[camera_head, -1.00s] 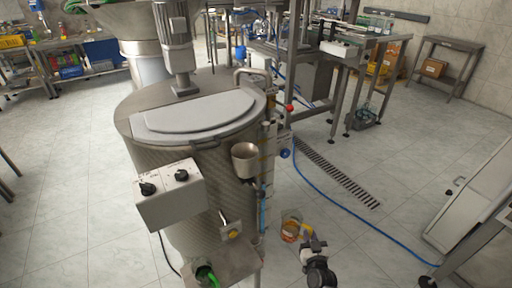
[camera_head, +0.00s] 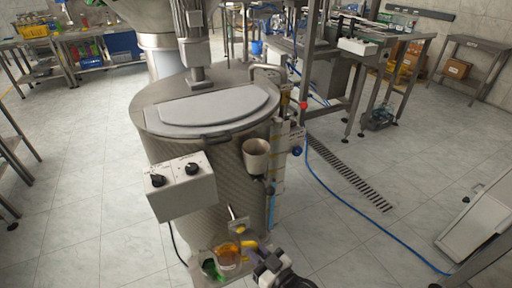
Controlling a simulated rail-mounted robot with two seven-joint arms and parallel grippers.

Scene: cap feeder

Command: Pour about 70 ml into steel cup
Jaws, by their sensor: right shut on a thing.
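My right gripper (camera_head: 257,252) is at the bottom of the head view, shut on a clear container with amber liquid (camera_head: 229,257). The container is in front of the tank's lower outlet, overlapping the small metal shelf there; I cannot tell whether it touches the shelf. A small metal cup (camera_head: 256,158), tapered at the bottom, is fixed upright at the tank's right side, above and apart from the container. I cannot tell whether it is the steel cup, and its inside is hardly visible. My left gripper is out of view.
A large steel tank (camera_head: 225,165) with a grey lid fills the middle. A control box with two black knobs (camera_head: 182,186) juts from its front. A green part (camera_head: 211,269) sits by the shelf. A blue hose (camera_head: 345,203) and a drain grate cross the open floor at right.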

